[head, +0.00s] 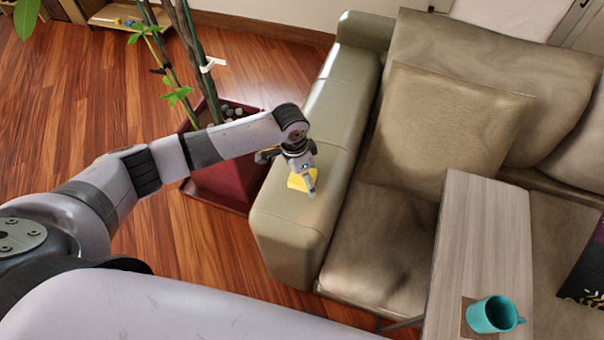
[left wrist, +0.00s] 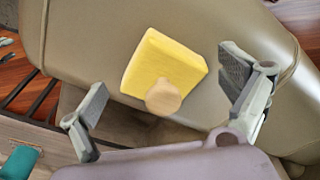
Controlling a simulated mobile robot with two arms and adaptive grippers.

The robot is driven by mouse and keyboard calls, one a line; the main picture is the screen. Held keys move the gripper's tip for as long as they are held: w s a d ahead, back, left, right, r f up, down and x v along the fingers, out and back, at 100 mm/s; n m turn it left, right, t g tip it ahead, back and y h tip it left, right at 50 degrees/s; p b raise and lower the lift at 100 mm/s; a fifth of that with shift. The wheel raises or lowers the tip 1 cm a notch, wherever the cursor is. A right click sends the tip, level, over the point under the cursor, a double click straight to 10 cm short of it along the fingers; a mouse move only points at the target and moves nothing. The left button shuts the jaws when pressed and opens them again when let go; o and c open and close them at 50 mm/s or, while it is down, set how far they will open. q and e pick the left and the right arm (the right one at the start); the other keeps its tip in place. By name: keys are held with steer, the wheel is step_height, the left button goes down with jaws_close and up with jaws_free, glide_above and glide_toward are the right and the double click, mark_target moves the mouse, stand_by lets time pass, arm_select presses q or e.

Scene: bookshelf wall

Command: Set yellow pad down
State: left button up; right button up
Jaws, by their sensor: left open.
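The yellow pad (head: 299,183) is on the top of the sofa's left armrest (head: 290,212) in the head view. In the left wrist view the yellow pad (left wrist: 165,62) lies on the armrest surface, with a round tan knob (left wrist: 163,97) on its near side. My left gripper (head: 311,188) is right over the pad. In the left wrist view the left gripper's (left wrist: 168,88) fingers are spread wide, one on each side of the pad, with gaps between them and it. My right gripper is not in view.
A dark red planter (head: 222,185) with a plant stands left of the armrest. A beige cushion (head: 440,130) lies on the sofa at right. A narrow wooden table (head: 480,240) holds a teal mug (head: 492,315). The front of the armrest is clear.

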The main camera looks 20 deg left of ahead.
mark_target(297, 178)
arm_select(q)
step_height(297, 178, up, 12)
steer(key=a, duration=0.1)
steer(key=shift+s+r, duration=0.15)
steer(key=shift+s, duration=0.3)
stand_by(0.4)
